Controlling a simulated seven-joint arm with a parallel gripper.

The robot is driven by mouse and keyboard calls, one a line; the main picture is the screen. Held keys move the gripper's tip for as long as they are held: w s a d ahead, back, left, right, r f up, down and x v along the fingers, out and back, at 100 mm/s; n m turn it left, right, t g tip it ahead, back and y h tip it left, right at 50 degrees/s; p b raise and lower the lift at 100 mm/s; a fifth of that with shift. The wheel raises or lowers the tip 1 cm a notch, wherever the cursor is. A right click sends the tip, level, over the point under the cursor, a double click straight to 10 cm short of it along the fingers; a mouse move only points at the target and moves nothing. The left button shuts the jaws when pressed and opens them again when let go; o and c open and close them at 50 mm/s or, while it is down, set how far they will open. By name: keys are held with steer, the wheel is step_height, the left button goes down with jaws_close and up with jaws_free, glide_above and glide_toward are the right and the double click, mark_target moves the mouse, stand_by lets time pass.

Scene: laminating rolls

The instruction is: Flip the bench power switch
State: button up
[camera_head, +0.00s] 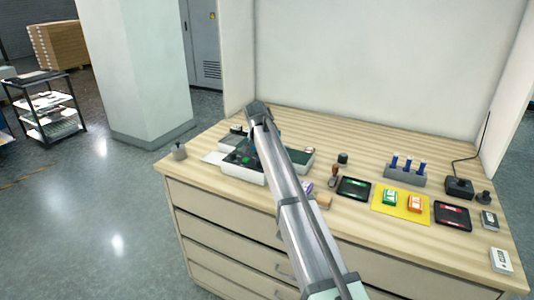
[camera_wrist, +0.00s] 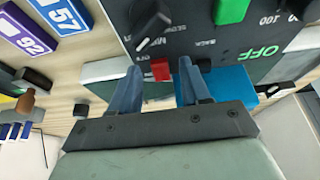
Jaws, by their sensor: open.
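In the wrist view my gripper (camera_wrist: 160,68) is open, its two blue-grey fingers pointing at a dark control panel (camera_wrist: 185,40). A small red switch or button (camera_wrist: 160,70) shows between the fingertips; I cannot tell whether they touch it. A green switch (camera_wrist: 232,10) lies farther up the panel, near green "OFF" lettering, and a black knob (camera_wrist: 150,22) is at its upper left. No label makes clear which one is the bench power switch. In the head view my arm partly hides the machine with the panel (camera_head: 243,172) and hides most of my gripper.
On the bench (camera_head: 330,230) to the right are a dark tray (camera_head: 353,188), a yellow mat (camera_head: 380,207) with green and orange items, a grey rack (camera_head: 405,178) with blue-topped pieces, and a black box with a cable (camera_head: 459,188). A wall stands behind.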

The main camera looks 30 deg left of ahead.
jaws_close()
steer(key=shift+w+a+r+g, duration=0.15)
steer(key=shift+w+g, duration=0.4)
steer(key=shift+g, duration=0.55)
steer(key=shift+w+g, duration=0.15)
steer(key=shift+g, duration=1.05)
jaws_free()
steer(key=shift+r, duration=0.1)
